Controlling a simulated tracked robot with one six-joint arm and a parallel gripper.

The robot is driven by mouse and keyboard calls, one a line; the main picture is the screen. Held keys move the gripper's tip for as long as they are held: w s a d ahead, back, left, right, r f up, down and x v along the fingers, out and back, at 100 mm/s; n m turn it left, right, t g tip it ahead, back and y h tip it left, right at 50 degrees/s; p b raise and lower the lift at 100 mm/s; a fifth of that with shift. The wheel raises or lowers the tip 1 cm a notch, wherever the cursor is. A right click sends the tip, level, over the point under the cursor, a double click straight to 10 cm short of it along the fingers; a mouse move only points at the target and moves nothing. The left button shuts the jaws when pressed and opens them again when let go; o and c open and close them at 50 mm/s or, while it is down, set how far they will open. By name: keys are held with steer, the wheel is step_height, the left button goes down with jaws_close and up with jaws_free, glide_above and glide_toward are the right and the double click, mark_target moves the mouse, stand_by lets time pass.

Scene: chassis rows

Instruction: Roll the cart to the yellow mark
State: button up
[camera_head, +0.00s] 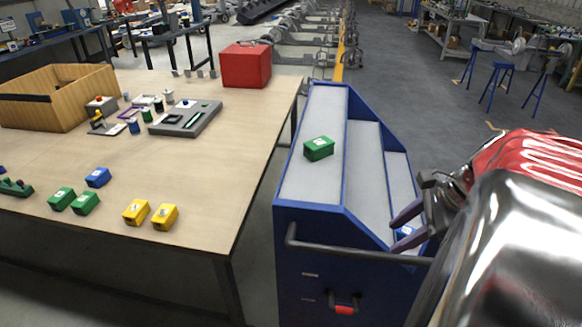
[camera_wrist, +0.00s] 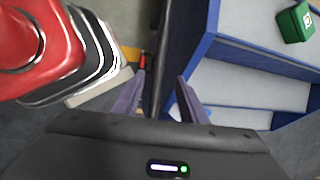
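The blue cart (camera_head: 295,215) stands right of the wooden table, with stepped grey shelves and a dark handle bar (camera_head: 350,253) across its near side. A green box (camera_head: 318,149) rests on its top shelf. My gripper (camera_head: 406,227) is at the cart's right near corner, close above the handle's right end. In the wrist view its fingers (camera_wrist: 159,98) are apart, with a dark bar (camera_wrist: 165,60) between them, apparently the handle. I cannot tell whether they touch it. A yellow patch (camera_wrist: 130,54) shows on the floor in the wrist view; whether it is the mark is unclear.
The table (camera_head: 215,170) is close along the cart's left, with a red box (camera_head: 246,65), a wooden crate (camera_head: 75,105) and small colored boxes. A yellow floor line (camera_head: 341,50) runs far behind the cart.

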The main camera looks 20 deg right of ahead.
mark_target(370, 253)
steer(key=x, duration=1.1)
steer(key=shift+a, duration=0.1)
steer(key=shift+c, duration=0.6)
jaws_close()
